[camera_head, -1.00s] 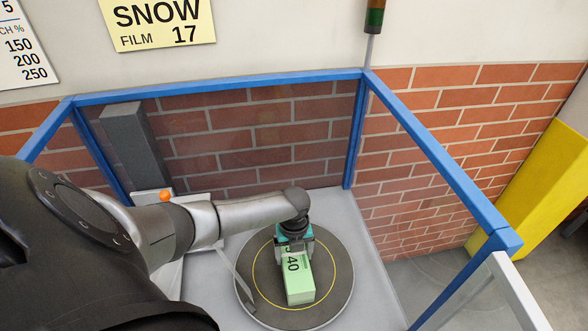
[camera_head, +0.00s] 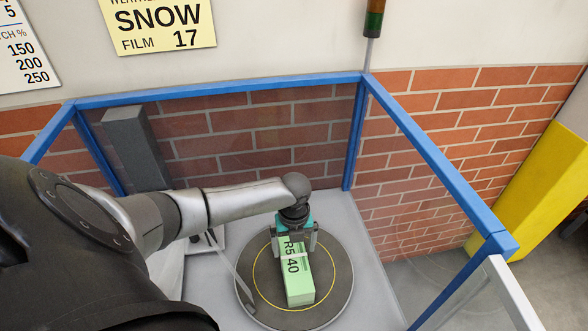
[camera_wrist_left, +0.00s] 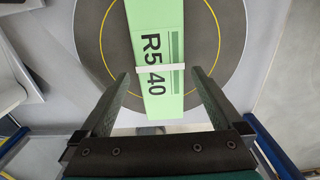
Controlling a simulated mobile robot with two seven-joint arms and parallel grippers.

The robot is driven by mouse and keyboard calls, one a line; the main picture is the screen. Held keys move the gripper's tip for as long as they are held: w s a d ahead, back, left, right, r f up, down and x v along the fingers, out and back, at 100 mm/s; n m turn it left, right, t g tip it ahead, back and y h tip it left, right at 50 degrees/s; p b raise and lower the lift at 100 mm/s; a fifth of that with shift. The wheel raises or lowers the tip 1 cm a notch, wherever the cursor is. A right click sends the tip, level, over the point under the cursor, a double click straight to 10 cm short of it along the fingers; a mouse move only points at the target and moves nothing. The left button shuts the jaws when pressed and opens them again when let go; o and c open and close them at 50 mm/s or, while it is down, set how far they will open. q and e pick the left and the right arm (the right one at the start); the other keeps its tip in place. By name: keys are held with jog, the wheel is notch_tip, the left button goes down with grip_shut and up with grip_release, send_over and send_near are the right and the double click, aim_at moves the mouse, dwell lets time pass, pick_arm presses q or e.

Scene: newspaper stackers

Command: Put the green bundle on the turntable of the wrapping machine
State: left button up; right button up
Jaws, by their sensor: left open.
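The green bundle (camera_head: 298,276), marked "R5 40" with a pale band around it, lies on the dark round turntable (camera_head: 335,270) of the wrapping machine, inside the yellow ring. My left gripper (camera_head: 298,242) is above the far end of the bundle. In the left wrist view the bundle (camera_wrist_left: 158,40) runs up from between the two fingers. The left gripper (camera_wrist_left: 160,78) is open, with a gap between each finger and the bundle's sides. The turntable also shows in the left wrist view (camera_wrist_left: 88,50). My right gripper is not in view.
A blue frame (camera_head: 440,165) with clear panels stands around the turntable. A dark grey post (camera_head: 137,148) rises at the back left. A yellow post (camera_head: 535,190) stands outside on the right. A signal light (camera_head: 374,18) is above the back corner.

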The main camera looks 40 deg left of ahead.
aim_at(294, 256)
pick_arm(q)
notch_tip(294, 256, up, 7)
jog(key=shift+p, duration=0.3)
dwell(0.5)
